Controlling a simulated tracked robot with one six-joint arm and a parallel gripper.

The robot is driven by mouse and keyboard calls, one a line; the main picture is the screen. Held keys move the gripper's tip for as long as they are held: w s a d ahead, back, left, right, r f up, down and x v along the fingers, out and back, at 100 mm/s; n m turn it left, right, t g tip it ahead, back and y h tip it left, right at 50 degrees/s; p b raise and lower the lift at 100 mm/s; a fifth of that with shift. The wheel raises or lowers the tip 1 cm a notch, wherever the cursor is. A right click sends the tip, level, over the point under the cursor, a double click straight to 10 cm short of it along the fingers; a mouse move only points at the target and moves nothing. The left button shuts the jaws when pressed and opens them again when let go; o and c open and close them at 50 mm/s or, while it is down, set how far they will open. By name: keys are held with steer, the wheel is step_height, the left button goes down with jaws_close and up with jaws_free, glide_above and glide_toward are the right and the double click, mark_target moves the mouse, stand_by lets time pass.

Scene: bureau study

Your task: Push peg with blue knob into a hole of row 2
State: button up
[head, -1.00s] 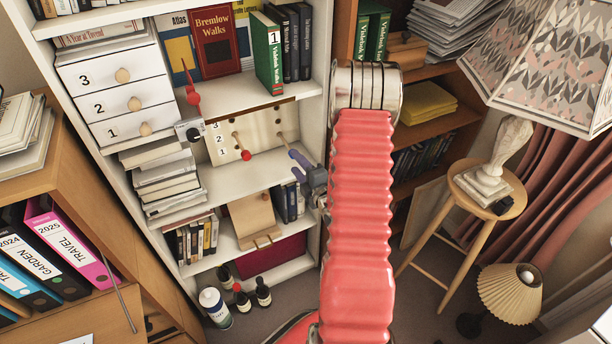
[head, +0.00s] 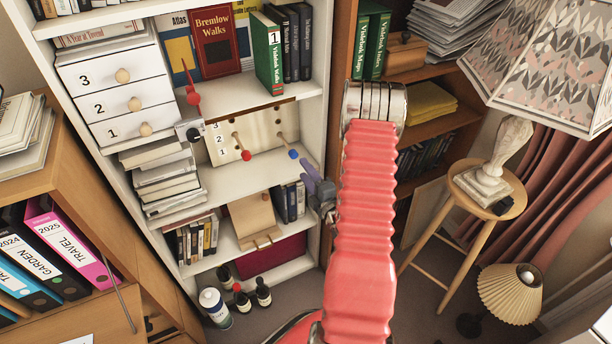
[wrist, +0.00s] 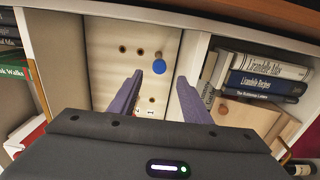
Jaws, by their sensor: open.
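The pale wooden peg board (head: 262,122) stands on a shelf of the white bookcase, with row numbers 3, 2, 1 down its left side. The peg with blue knob (head: 293,153) sticks out of the board's right part; its knob also shows in the wrist view (wrist: 159,67). A peg with red knob (head: 245,155) sticks out further left. My gripper (wrist: 159,80) is open and empty, its two purple fingers apart on either side below the blue knob. In the head view my gripper (head: 311,178) is right of and below the knob, clear of it. Several empty holes show in the wrist view.
A red pointer (head: 193,97) stands left of the board. The shelf before the board is mostly bare.

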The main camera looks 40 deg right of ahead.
mark_target(295, 157)
steer(key=shift+x, duration=5.1)
steer(key=shift+c, duration=0.4)
jaws_close()
steer(key=shift+s+f, duration=0.1)
steer(key=shift+s, duration=0.05)
